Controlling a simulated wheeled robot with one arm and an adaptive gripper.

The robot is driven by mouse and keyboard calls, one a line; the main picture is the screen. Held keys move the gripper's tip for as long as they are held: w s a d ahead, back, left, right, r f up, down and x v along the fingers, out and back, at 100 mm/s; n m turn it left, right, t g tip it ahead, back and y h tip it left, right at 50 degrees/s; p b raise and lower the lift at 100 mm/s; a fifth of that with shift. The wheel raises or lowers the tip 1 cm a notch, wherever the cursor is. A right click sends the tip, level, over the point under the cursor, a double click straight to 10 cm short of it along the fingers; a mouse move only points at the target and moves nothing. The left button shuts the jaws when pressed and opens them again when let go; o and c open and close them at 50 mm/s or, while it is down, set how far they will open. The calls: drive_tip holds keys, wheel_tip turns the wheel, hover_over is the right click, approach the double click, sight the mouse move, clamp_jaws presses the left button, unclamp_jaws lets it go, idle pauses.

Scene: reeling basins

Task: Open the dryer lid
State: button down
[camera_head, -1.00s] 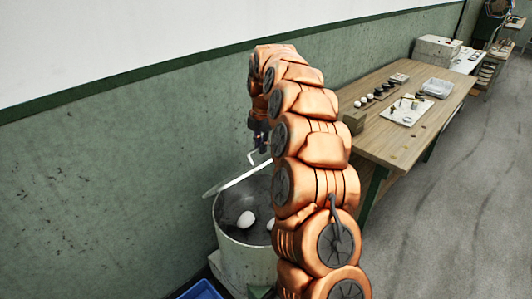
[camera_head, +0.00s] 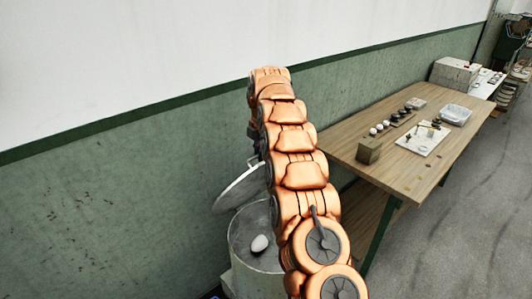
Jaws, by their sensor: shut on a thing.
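The dryer (camera_head: 258,284) is a pale round drum, low in front of the green wall, with a dark grey inside. Its pale lid (camera_head: 240,188) stands raised and steeply tilted at the drum's back, so the opening shows. A white rounded object (camera_head: 260,243) lies inside. My gripper (camera_head: 257,148) is at the lid's upper edge, shut on the lid's handle. My orange arm hides most of the gripper, the handle and the right side of the drum.
A wooden table (camera_head: 440,168) stands to the right, with a wooden block (camera_head: 369,150), a row of small dark and white items, a white board (camera_head: 423,138) and a clear tray (camera_head: 456,115). The green wall (camera_head: 100,200) is close behind the dryer. Grey floor is clear at the right.

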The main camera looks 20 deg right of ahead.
drive_tip(key=shift+w+a+r+p, duration=0.15)
drive_tip(key=shift+w+a+p, duration=0.05)
drive_tip(key=shift+w+p, duration=0.4)
drive_tip(key=shift+w+a+r+p, duration=0.1)
drive_tip(key=shift+w+a+p, duration=0.15)
drive_tip(key=shift+w+p, duration=0.35)
drive_tip(key=shift+w+a+r+p, duration=0.2)
drive_tip(key=shift+w+p, duration=0.25)
drive_tip(key=shift+w, duration=0.2)
drive_tip(key=shift+w+a, duration=0.1)
drive_tip(key=c, duration=1.2)
unclamp_jaws()
